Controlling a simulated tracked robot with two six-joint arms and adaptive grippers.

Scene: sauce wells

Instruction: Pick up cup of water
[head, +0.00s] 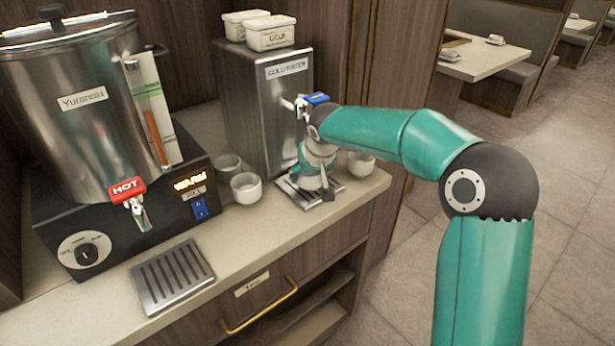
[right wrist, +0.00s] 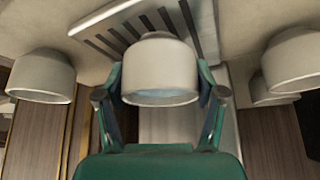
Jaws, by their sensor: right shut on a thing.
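In the right wrist view a pale cup (right wrist: 160,65) sits between the two fingers of my right gripper (right wrist: 160,98), which is shut on it. A bluish surface like water shows at its mouth. In the head view my right gripper (head: 314,178) is low over the slotted drip tray (head: 329,194) in front of the cold water dispenser (head: 262,100). There the held cup is hidden behind my gripper and arm. I cannot tell whether the cup touches the tray. My left gripper is not in view.
Two white cups, one nearer (head: 246,189) and one behind (head: 228,166), stand left of the tray. Another cup (head: 361,166) stands at its right. A hot water urn (head: 75,110) and a second drip tray (head: 172,276) are at the left. The counter edge is close in front.

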